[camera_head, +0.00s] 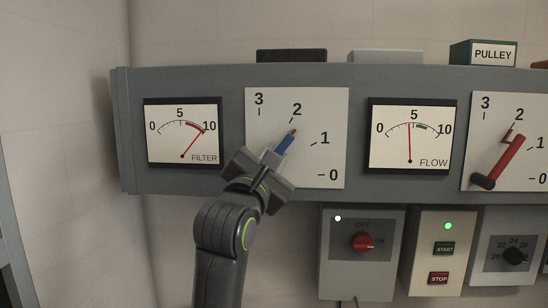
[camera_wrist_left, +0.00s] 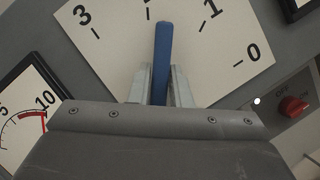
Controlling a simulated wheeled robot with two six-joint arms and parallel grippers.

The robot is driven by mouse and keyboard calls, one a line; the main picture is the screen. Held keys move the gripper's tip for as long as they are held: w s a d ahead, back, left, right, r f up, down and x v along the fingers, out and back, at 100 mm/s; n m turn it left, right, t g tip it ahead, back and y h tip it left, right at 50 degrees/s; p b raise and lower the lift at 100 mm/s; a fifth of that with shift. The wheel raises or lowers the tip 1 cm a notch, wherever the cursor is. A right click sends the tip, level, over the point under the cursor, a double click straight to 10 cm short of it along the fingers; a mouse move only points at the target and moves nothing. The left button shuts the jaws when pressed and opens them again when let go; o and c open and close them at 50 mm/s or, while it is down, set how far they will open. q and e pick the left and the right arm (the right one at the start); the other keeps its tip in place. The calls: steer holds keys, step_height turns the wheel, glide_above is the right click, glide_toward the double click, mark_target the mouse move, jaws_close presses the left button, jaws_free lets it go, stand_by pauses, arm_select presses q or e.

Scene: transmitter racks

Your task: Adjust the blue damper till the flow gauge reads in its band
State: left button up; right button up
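The blue damper (camera_head: 286,143) is a blue lever with a red tip on a white dial plate (camera_head: 325,100) marked 3 to 0. It points up and right, close to the 2. My left gripper (camera_head: 273,158) is at its lower part. In the left wrist view, my left gripper's fingers (camera_wrist_left: 162,88) close in on both sides of the blue damper (camera_wrist_left: 163,45); its lower end is hidden. The flow gauge (camera_head: 412,137) has its red needle nearly upright, near 5. A short dark green band (camera_head: 421,127) lies just right of the needle. My right gripper is not in view.
The filter gauge (camera_head: 183,134) has its needle in a red band near 10. A red lever (camera_head: 505,153) sits on another dial at right. Below are a red knob box (camera_head: 362,242), a start/stop box (camera_head: 443,263) and a dark knob box (camera_head: 514,256).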

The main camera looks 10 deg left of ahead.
arm_select(q)
steer(key=o, duration=0.3)
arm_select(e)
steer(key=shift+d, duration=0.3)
arm_select(q)
steer(key=shift+o, duration=0.2)
